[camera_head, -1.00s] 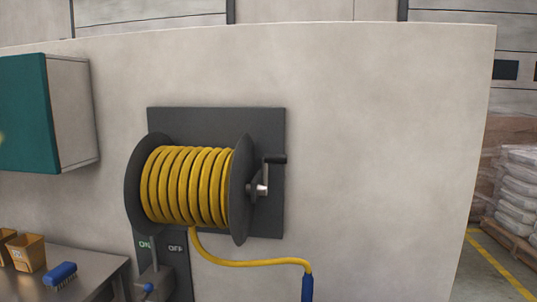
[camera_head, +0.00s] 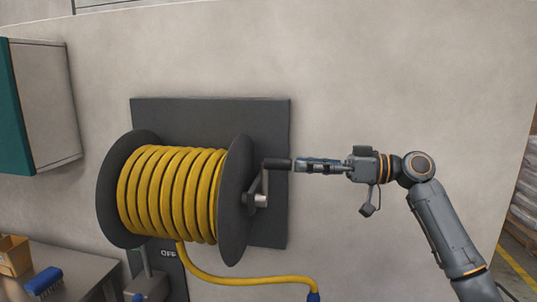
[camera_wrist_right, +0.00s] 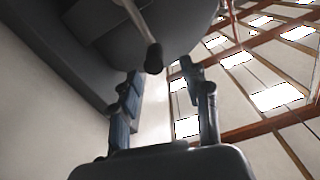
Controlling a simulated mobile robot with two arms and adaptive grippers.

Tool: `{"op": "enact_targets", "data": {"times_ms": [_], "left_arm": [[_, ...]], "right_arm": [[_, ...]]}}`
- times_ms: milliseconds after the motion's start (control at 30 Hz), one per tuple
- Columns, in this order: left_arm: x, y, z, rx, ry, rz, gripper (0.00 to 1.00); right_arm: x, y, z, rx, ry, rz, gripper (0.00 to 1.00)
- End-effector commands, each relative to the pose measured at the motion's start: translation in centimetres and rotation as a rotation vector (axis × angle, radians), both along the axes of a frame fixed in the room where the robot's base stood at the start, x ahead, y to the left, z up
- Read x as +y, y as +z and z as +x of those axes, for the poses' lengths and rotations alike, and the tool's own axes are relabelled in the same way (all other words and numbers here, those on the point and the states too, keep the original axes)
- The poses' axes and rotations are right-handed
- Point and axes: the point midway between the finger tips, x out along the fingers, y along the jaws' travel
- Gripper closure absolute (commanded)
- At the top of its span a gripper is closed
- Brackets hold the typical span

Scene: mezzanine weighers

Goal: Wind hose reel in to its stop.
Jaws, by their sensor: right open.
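The hose reel (camera_head: 235,200) is mounted on a dark wall plate (camera_head: 270,120), with yellow hose (camera_head: 170,195) wound in several turns on its drum. A length of hose hangs from the drum's underside and runs right to a blue end piece (camera_head: 314,297) at the bottom edge. The crank handle (camera_head: 277,164) points right from the reel's right side; its dark grip also shows in the right wrist view (camera_wrist_right: 153,58). My right gripper (camera_head: 299,165) is open, its fingertips close to the grip's end. In the wrist view the grip's tip is between and just beyond the fingers. My left gripper is out of view.
A teal and grey wall cabinet (camera_head: 45,100) hangs at the left. A metal table (camera_head: 75,270) below holds a blue brush (camera_head: 43,281) and an orange-brown bin (camera_head: 14,256). The wall right of the reel is clear.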

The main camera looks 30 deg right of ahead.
Motion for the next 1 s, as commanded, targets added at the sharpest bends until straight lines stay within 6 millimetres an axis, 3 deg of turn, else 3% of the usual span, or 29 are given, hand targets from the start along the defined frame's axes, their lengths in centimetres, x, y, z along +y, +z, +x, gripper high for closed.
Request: {"op": "enact_targets", "data": {"times_ms": [33,167,400,567,833,867,1000], "left_arm": [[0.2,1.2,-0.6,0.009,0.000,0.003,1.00],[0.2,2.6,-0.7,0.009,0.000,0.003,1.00],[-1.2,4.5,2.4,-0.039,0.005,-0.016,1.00],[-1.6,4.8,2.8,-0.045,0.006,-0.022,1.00],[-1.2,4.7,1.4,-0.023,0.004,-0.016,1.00],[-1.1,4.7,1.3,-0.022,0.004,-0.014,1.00],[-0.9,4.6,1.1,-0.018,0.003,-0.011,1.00]], "right_arm": [[1.0,0.6,0.7,0.001,0.002,0.000,0.53],[3.3,0.6,2.4,0.000,0.002,0.000,0.53],[6.1,0.3,4.6,0.001,0.000,-0.001,0.53],[6.9,0.1,5.2,0.001,0.000,-0.001,0.53],[7.0,-0.1,5.3,0.000,-0.001,-0.002,0.53],[7.0,-0.1,5.3,0.001,-0.001,-0.001,0.55],[7.0,-0.1,5.3,0.001,-0.001,-0.001,0.84]]}}
